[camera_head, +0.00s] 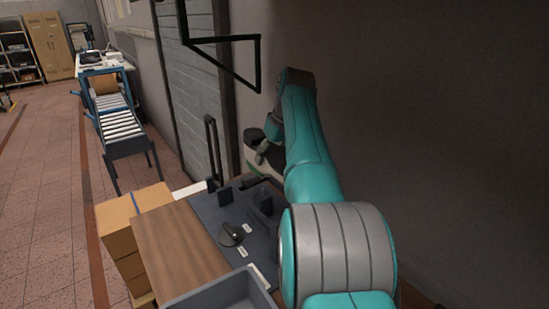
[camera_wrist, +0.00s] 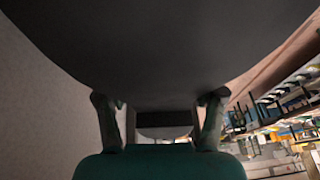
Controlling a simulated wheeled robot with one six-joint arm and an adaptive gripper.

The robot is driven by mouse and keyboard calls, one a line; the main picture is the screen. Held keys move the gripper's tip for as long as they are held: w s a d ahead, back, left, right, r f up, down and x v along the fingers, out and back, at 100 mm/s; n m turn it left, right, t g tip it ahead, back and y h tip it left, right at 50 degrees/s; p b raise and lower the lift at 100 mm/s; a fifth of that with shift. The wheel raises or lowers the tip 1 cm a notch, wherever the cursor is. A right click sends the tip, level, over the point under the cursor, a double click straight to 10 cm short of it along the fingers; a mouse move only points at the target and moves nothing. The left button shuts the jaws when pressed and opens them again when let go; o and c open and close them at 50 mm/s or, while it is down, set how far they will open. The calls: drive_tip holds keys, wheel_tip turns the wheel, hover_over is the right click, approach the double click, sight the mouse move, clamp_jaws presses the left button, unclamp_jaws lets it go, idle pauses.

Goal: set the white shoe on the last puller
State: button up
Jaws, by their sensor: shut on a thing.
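My gripper (camera_wrist: 160,102) shows in the wrist view with its two fingers apart, shut on a large dark, smooth underside (camera_wrist: 150,50) that fills the upper picture. I take this to be the white shoe, seen from below. In the head view, a small pale piece with a green edge (camera_head: 254,167) shows beside my gripper, mostly hidden by my teal arm. The last puller (camera_head: 207,212) is a dark plate with short uprights, a tall bar and a black knob, on the bench. The held thing appears beyond the puller and apart from it, though the exact gap is unclear.
The puller sits on a wooden bench (camera_head: 172,252) with a grey tray (camera_head: 232,293) at its front. Cardboard boxes (camera_head: 118,238) stand at the left.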

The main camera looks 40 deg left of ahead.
drive_tip(key=shift+w+d+f, duration=0.1)
drive_tip(key=shift+d+f, duration=0.25)
drive_tip(key=shift+f, duration=0.4)
drive_tip(key=shift+w+d+f, duration=0.1)
drive_tip(key=shift+d+f, duration=0.25)
drive_tip(key=shift+f, duration=0.35)
drive_tip(key=shift+w+d+f, duration=0.1)
drive_tip(key=shift+d+f, duration=0.25)
drive_tip(key=shift+f, duration=0.4)
drive_tip(key=shift+a, duration=0.15)
drive_tip(key=shift+t+h, duration=0.3)
drive_tip(key=shift+h, duration=0.2)
drive_tip(key=shift+n, duration=0.4)
drive_tip(key=shift+a+f, duration=0.15)
drive_tip(key=shift+f, duration=0.05)
drive_tip(key=shift+s+f, duration=0.1)
drive_tip(key=shift+f, duration=0.15)
